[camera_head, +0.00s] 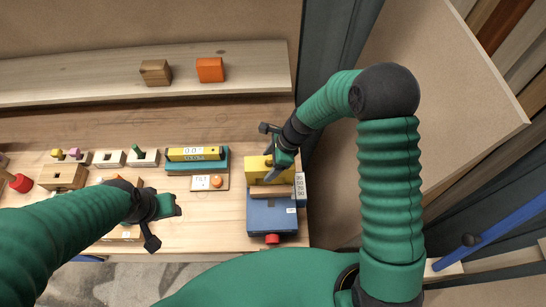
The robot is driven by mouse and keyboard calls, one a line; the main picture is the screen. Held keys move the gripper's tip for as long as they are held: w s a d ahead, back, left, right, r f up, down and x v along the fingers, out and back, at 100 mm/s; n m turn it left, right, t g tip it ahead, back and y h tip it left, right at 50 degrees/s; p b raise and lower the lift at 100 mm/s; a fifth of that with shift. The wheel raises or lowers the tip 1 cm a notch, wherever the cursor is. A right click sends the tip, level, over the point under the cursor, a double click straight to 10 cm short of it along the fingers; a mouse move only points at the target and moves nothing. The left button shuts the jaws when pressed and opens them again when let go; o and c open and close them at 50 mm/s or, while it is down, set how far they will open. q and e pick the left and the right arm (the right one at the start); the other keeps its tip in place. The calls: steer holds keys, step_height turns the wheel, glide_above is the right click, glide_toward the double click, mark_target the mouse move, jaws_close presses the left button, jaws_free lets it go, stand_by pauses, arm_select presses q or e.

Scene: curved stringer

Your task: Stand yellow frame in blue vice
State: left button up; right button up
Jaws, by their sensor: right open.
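The yellow frame (256,176) stands upright at the back part of the blue vice (268,217), behind a wooden strip. I cannot tell whether the vice grips it. The blue vice has a red knob (272,239) at its front. My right gripper (271,172) is open at the top of the yellow frame and hides part of its upper right. I cannot tell whether the fingers touch it. My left gripper (175,205) is over the bench, left of the vice and apart from it; its fingers are too small to read.
A yellow level (195,153) lies on a teal holder (188,167), with a tilt board (210,182) in front. A numbered white plate (300,186) stands right of the vice. Wooden blocks (62,177) are at left. The shelf behind holds a brown block (155,72) and an orange block (210,69).

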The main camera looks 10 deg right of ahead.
steer(key=b+v, duration=0.2)
steer(key=v, duration=0.9)
steer(key=shift+s, duration=0.1)
steer(key=shift+s+r, duration=0.2)
steer(key=s+d+n+t+h, duration=0.1)
steer(key=s+d+n+h, duration=0.1)
steer(key=s+n, duration=0.4)
steer(key=s+d+n+h, duration=0.2)
steer(key=s+n, duration=0.4)
steer(key=n, duration=0.8)
steer(key=shift+s+d+f+t, duration=0.2)
steer(key=shift+d+f+t, duration=0.25)
steer(key=shift+d, duration=0.3)
steer(key=shift+s, duration=0.1)
